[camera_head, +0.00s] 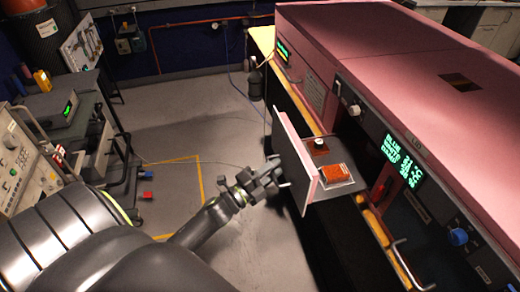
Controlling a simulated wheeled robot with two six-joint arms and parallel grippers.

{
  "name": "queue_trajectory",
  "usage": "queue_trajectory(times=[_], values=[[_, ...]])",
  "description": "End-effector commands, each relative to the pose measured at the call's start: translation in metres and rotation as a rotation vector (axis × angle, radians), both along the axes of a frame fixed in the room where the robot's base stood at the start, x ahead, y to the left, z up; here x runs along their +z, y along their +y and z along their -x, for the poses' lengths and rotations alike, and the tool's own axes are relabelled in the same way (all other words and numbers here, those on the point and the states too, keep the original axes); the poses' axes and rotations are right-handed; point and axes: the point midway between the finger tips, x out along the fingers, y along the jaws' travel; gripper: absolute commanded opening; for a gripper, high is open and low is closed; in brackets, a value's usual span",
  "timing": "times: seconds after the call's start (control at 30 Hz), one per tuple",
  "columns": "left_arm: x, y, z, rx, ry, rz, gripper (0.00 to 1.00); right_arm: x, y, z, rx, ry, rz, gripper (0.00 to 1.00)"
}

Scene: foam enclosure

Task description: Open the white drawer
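The drawer (296,160) has a pale pinkish-white front panel and stands pulled out from the pink machine, its dark inside showing. An orange-red block on a small clear or white tray (337,174) and a small dark item with a white top (319,146) lie in it. My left gripper (276,181) is at the outer face of the drawer front, by its handle. The fingers are small and dark, and I cannot tell whether they are closed on the handle. My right gripper is not in view.
The pink machine (400,60) fills the right side, with a green display (403,160), a blue knob (458,237) and a metal handle (408,268). Instruments and a bench stand at left. Grey floor (205,110) with yellow tape is free between.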

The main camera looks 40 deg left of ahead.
Motion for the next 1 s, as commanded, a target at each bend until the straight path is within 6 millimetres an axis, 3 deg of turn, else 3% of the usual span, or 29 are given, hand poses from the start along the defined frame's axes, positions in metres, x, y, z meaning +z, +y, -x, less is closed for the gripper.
queue_trajectory(times=[0.27,0.6,1.0], values=[[-0.007,0.005,0.018,0.000,0.002,-0.001,0.33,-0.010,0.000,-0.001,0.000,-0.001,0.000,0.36],[-0.021,0.023,0.085,-0.001,0.004,-0.001,0.33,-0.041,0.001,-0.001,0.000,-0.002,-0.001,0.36],[-0.029,0.041,0.153,0.000,0.004,0.000,0.33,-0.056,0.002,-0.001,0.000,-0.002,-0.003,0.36]])
